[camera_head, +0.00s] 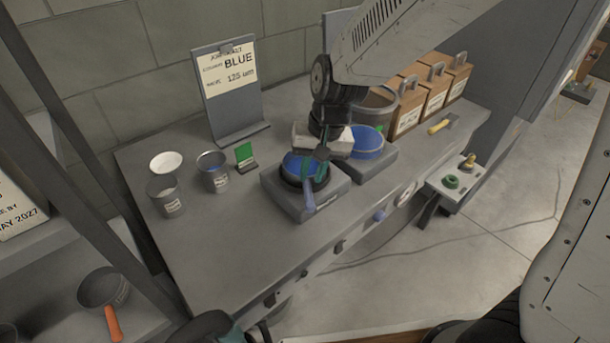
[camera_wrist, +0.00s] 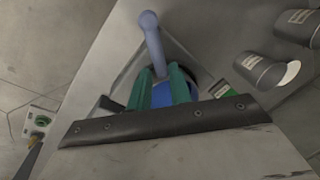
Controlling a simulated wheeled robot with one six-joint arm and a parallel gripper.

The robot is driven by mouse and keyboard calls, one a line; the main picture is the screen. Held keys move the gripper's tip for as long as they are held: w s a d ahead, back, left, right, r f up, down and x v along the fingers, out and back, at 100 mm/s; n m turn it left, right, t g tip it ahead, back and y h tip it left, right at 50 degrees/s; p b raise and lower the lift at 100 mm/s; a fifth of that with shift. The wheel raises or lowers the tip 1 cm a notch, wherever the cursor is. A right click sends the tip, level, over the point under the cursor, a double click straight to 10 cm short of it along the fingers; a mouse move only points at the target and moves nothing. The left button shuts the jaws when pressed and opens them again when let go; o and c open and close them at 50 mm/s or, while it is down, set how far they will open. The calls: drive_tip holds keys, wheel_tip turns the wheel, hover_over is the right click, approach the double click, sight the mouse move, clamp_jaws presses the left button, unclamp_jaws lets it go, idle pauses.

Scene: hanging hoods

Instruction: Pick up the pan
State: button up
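A dark round pan (camera_head: 291,177) with blue contents and a blue handle sits on a grey square block on the bench. Its handle (camera_head: 308,197) points toward the bench's front edge. My gripper (camera_head: 314,172) reaches down over the pan from above. In the wrist view the two teal fingers (camera_wrist: 160,72) are apart, with the blue handle (camera_wrist: 152,40) running up from between their tips. Blue shows in the gap between them. I cannot tell whether the fingers touch the handle. The gripper hides part of the pan.
A second grey block with a blue disc (camera_head: 367,142) stands right behind the pan. Metal cups (camera_head: 212,172) and a small green card (camera_head: 245,156) stand to the left. A sign reading BLUE (camera_head: 229,75) stands behind. Another pan with an orange handle (camera_head: 113,323) is on the lower-left shelf.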

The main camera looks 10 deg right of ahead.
sight(308, 187)
drive_tip(key=f, duration=0.4)
drive_tip(key=a+f, duration=0.1)
drive_tip(key=shift+s+f, duration=0.1)
drive_tip(key=shift+f, duration=0.3)
clamp_jaws()
drive_tip(key=shift+r, duration=0.15)
